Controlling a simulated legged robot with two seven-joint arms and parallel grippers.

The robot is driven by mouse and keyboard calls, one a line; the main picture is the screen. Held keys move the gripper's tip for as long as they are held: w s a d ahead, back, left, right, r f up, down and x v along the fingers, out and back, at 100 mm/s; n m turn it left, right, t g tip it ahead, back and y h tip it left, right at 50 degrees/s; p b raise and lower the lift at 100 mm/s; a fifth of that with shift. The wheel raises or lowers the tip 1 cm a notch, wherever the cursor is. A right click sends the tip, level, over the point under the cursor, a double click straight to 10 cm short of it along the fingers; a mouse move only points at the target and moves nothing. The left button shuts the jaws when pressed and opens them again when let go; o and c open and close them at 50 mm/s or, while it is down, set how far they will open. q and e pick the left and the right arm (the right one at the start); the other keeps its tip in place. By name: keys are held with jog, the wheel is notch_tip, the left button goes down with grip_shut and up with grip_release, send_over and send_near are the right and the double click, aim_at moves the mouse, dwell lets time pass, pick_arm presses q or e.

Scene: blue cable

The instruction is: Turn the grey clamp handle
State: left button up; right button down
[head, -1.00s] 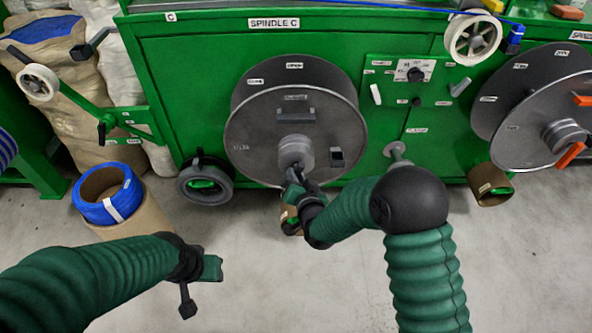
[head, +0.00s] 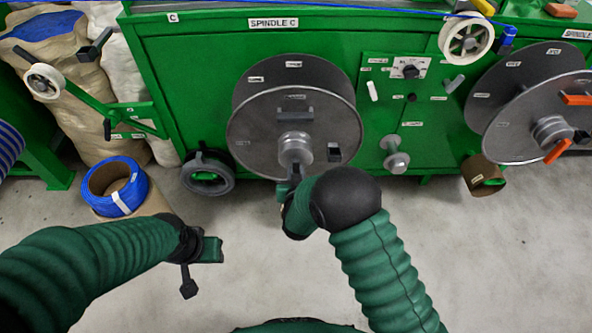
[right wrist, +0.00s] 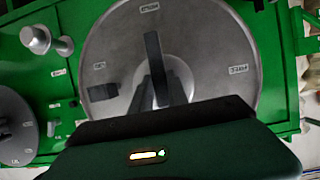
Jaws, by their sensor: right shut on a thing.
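The grey reel flange (head: 255,135) of spindle C faces me, with a silver hub (head: 295,149) at its middle. The grey clamp handle (head: 297,171) shows as a short dark bar at the hub's lower side. It also shows in the right wrist view (right wrist: 154,62) as an upright bar in front of the hub. My right gripper (head: 290,185) is just below the hub, shut on the handle; its fingertips are partly hidden by my arm. My left gripper (head: 209,250) hangs over the floor at lower left, away from the spindle; its jaw opening is unclear.
Green machine panels (head: 200,80) stand behind the reel. A grey-silver knob (head: 396,161) sticks out right of it. Another reel (head: 520,130) with orange handles stands further right. The floor between is clear.

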jog(key=shift+s+f, duration=0.2)
jog(key=shift+f, duration=0.1)
jog(key=c, duration=1.3)
grip_release()
jog(key=shift+w, duration=0.1)
jog(key=shift+c, duration=0.2)
jog(key=shift+o, duration=0.3)
jog(key=shift+r, duration=0.15)
jog(key=shift+r, duration=0.1)
jog(key=p+v, duration=0.2)
jog(key=v, duration=0.5)
